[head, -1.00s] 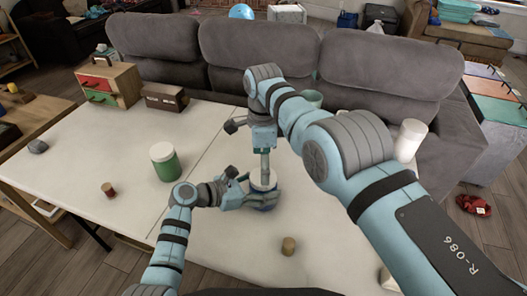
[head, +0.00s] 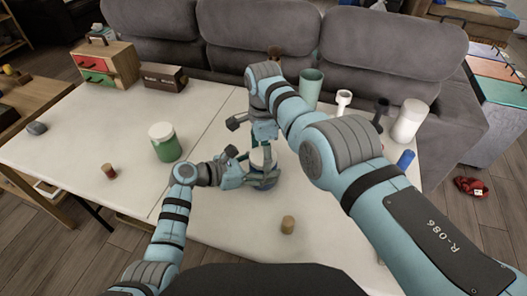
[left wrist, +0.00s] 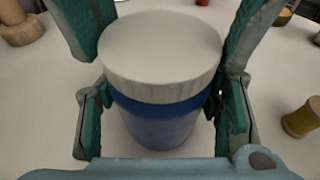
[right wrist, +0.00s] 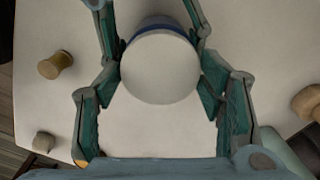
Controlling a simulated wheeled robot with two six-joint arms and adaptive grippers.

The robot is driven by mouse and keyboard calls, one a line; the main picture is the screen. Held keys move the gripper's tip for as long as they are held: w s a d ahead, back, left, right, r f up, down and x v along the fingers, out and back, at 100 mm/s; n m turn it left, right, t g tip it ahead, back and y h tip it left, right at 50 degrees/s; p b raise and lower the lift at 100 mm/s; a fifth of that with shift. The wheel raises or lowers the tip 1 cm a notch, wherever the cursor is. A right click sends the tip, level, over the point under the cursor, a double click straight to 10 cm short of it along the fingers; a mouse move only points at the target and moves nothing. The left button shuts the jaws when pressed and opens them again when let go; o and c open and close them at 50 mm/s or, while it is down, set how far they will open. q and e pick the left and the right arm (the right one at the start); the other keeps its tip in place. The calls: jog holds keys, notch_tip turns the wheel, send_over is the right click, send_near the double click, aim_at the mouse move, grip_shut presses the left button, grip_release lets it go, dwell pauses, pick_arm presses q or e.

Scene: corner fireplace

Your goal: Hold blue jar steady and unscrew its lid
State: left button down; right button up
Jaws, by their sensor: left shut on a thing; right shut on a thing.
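The blue jar (left wrist: 158,125) stands upright on the white table, with a wide white lid (left wrist: 160,55) on top. My left gripper (head: 258,175) comes in low from the left and is shut on the jar's blue body. My right gripper (head: 264,152) reaches down from above, its fingers on both sides of the lid. In the right wrist view the lid (right wrist: 160,68) sits between these fingers, with a thin blue strip of jar behind it. In the head view the grippers hide most of the jar. I cannot tell whether the lid is turned.
A green jar with a white lid (head: 166,143) stands left of the grippers. Small cork-like pieces lie at left (head: 109,171) and in front (head: 287,225). A green cup (head: 311,88) and a white cylinder (head: 410,121) stand behind and right. The front table area is mostly clear.

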jog(key=n, duration=1.1)
jog(key=shift+n, duration=0.3)
jog(key=n, duration=0.6)
jog(key=shift+d+n, duration=0.1)
jog(key=shift+n, duration=0.2)
pick_arm(q)
jog(key=shift+w, duration=0.1)
pick_arm(e)
jog(key=o, duration=1.3)
jog(key=shift+c, duration=0.2)
